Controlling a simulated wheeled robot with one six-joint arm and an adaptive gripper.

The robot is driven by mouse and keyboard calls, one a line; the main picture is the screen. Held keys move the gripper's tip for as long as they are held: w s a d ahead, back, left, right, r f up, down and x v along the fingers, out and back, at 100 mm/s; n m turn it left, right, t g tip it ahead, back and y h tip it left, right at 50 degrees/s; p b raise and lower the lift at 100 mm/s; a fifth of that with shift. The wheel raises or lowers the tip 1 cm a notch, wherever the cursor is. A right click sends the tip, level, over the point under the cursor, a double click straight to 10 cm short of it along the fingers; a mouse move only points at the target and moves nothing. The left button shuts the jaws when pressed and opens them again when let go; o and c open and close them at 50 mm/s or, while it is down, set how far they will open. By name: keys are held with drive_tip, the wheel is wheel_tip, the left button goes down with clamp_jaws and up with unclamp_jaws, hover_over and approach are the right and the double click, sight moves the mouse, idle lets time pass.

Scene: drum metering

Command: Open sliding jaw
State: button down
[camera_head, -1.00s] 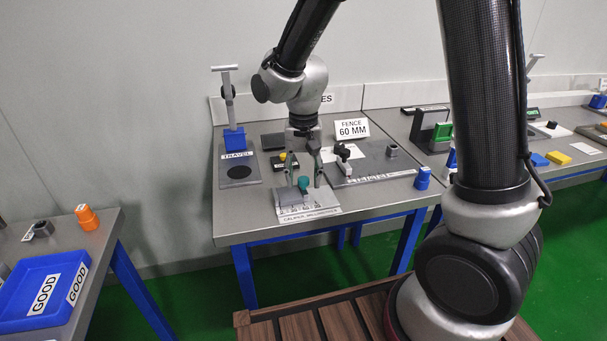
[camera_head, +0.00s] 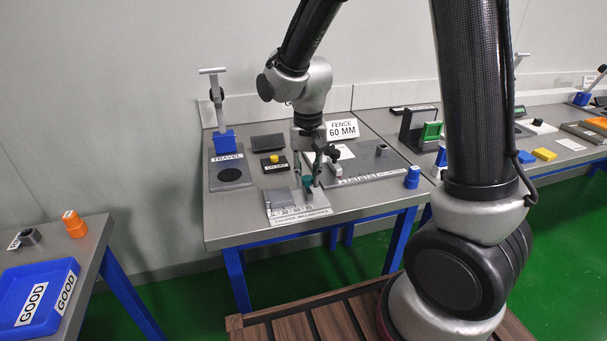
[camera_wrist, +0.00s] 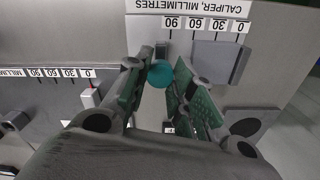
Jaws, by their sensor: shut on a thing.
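The caliper plate (camera_head: 318,213) lies at the front of the middle bench, with a millimetre scale along its near edge. A grey fixed block (camera_head: 279,197) stands at its left, near the 0 end; in the wrist view this block (camera_wrist: 216,62) is beside the 0 and 30 marks. The teal knob (camera_head: 307,182) of the sliding jaw is toward the right, apart from the block. In the wrist view the knob (camera_wrist: 160,74) sits below the 90 mark, between my fingertips. My gripper (camera_head: 309,178) points down, shut on the knob. The fingers partly hide the sliding jaw.
A fence plate with a second scale (camera_head: 365,176) lies just behind and right. A blue cylinder (camera_head: 412,177) stands at the bench's right. A yellow button box (camera_head: 275,162) and a TRAVEL stand (camera_head: 230,178) are behind left. A blue GOOD tray (camera_head: 62,300) is on the left bench.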

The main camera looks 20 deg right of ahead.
sight(309, 179)
drive_tip(key=c, duration=1.2)
unclamp_jaws()
wheel_tip(309, 179, up, 12)
drive_tip(key=shift+r, duration=0.1)
drive_tip(key=s+d+r+n+t, duration=0.1)
drive_tip(key=s+d+r, duration=0.1)
drive_tip(key=s+d, duration=0.3)
drive_tip(key=s+d+r+n+t, duration=0.1)
drive_tip(key=s+d+r+t, duration=0.1)
drive_tip(key=s+d, duration=0.4)
drive_tip(key=s+d+r+n+t, duration=0.1)
drive_tip(key=s+d+r, duration=0.1)
drive_tip(key=s+d, duration=0.3)
drive_tip(key=shift+s+d, duration=0.15)
drive_tip(key=shift+s, duration=1.3)
